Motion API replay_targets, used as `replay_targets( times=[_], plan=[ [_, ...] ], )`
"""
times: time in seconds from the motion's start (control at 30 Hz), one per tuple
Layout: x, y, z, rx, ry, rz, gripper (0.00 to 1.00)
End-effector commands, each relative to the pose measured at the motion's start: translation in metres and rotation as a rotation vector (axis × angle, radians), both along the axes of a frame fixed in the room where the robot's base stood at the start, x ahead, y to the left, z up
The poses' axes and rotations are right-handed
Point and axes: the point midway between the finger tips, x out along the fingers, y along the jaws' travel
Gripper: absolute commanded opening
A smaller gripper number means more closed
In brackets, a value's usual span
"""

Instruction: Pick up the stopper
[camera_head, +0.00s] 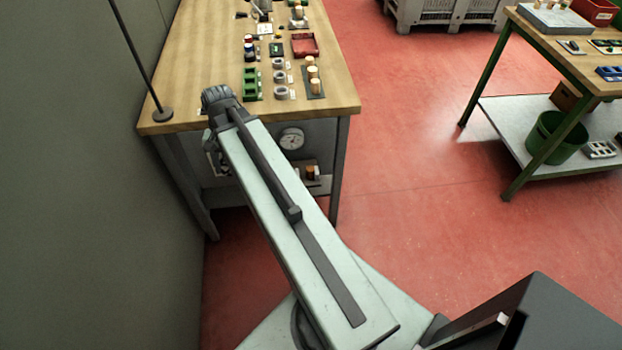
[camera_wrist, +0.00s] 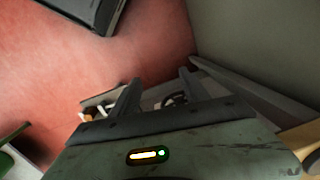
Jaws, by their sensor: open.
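Three pale cork-coloured stoppers (camera_head: 314,86) stand in a row on a dark strip (camera_head: 318,96) near the right side of the wooden workbench (camera_head: 338,92). A small orange-brown item sits on the shelf under the bench (camera_head: 311,172); I cannot tell whether it is a stopper. My gripper (camera_wrist: 159,76) shows in the wrist view with its two fingers apart and nothing between their tips. In the head view my arm reaches to the bench's near left edge and mostly hides the gripper. The gripper is well apart from the row of stoppers.
Green blocks (camera_head: 251,84), grey rings (camera_head: 281,92) and a red tray (camera_head: 304,45) lie on the bench. A thin pole stands on a round base (camera_head: 162,114) at the left corner, near the wall. A round dial (camera_head: 292,138) is under the bench.

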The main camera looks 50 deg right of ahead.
Motion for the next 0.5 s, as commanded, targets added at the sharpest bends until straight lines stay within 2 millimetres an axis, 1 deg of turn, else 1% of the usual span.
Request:
replay_targets(
  times=[0.03, 0.07, 0.1, 0.17, 0.2, 0.3, 0.33, 0.4, 0.5],
  plan=[
    [-0.008, -0.051, -0.033, 0.029, 0.009, -0.227, 0.53],
    [-0.015, -0.077, -0.041, 0.046, 0.016, -0.364, 0.53],
    [-0.026, -0.109, -0.051, 0.072, 0.026, -0.537, 0.53],
    [-0.045, -0.154, -0.064, 0.109, 0.04, -0.781, 0.53],
    [-0.058, -0.179, -0.071, 0.133, 0.049, -0.925, 0.53],
    [-0.086, -0.225, -0.081, 0.18, 0.067, -1.195, 0.53],
    [-0.093, -0.235, -0.083, 0.191, 0.073, -1.253, 0.53],
    [-0.105, -0.251, -0.086, 0.209, 0.081, -1.354, 0.53],
    [-0.113, -0.261, -0.086, 0.224, 0.087, -1.425, 0.53]
  ],
)
